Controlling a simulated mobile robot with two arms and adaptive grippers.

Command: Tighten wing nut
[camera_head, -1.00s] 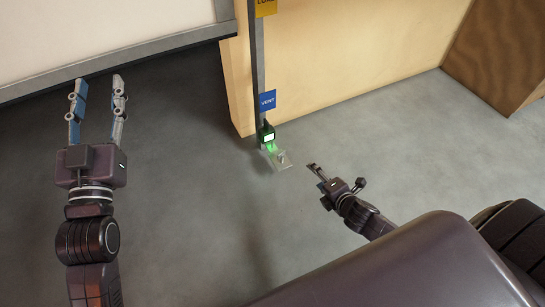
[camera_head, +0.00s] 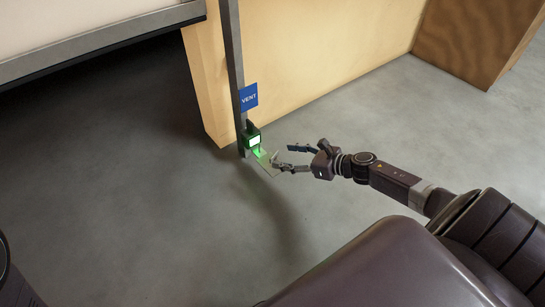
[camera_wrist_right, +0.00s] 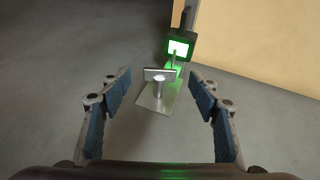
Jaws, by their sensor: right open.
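The wing nut (camera_wrist_right: 158,80) shows in the right wrist view as a pale flat-winged piece on a round post. It stands on a small metal plate (camera_wrist_right: 150,103), which also shows in the head view (camera_head: 265,166). My right gripper (camera_head: 281,157) is open at the plate, coming from the right. In the right wrist view its two blue-padded fingers (camera_wrist_right: 159,82) frame the wing nut, one on each side, with gaps and no visible contact. In the head view the fingers partly cover the nut. My left gripper is out of view.
A green-lit box (camera_head: 253,139) with a bright screen sits just behind the plate, at the foot of a grey upright post (camera_head: 233,52). A blue VENT sign (camera_head: 249,98) hangs above it. A light wooden panel (camera_head: 310,60) stands behind. The grey floor (camera_head: 120,160) is open.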

